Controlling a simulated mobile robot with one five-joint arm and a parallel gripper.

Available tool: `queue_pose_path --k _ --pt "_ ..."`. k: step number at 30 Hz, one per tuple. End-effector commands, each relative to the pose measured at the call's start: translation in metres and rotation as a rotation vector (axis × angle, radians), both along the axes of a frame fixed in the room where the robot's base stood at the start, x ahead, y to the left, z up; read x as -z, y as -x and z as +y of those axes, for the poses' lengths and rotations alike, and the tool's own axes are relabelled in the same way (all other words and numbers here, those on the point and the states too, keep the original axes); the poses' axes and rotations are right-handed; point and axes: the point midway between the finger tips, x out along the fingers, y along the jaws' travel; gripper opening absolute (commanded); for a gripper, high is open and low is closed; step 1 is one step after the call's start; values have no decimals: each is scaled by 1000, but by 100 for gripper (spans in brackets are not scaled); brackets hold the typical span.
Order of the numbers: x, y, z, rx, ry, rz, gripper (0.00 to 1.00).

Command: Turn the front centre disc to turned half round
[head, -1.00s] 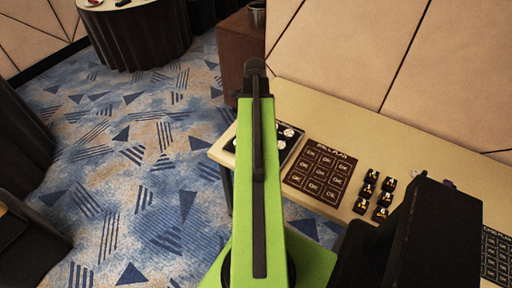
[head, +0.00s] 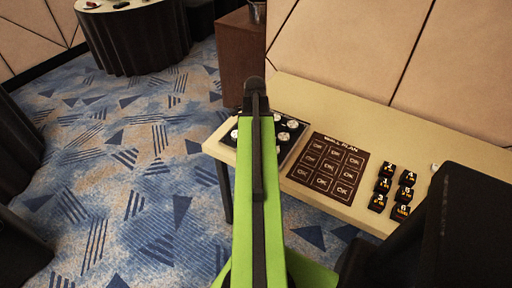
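A dark panel (head: 300,130) with several round silver discs lies at the left end of the long table. One disc (head: 234,134) shows left of my green arm, and others (head: 283,137) show to its right. My arm crosses the panel in the picture and hides its middle, so I cannot make out the front centre disc or its turn. The dark far end of my arm, where my gripper (head: 255,92) seems to be, shows above the panel in the picture. No separate fingertips can be made out, and I see nothing held.
The pale table (head: 330,100) runs right along a panelled wall. On it are a brown board (head: 328,168) of squares marked "OK" and several small black numbered blocks (head: 382,187). A brown cabinet (head: 240,60) stands behind. A draped round table (head: 135,35) is far left.

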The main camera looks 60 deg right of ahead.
Motion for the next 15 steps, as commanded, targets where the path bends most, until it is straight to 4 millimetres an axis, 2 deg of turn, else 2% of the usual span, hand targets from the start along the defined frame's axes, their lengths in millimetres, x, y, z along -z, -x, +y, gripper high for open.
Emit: queue_pose_path --k 1,9,15 --pt "8 0 0 0 0 0 69" --pt "6 0 0 0 0 0 69" --pt "6 0 0 1 0 0 42"
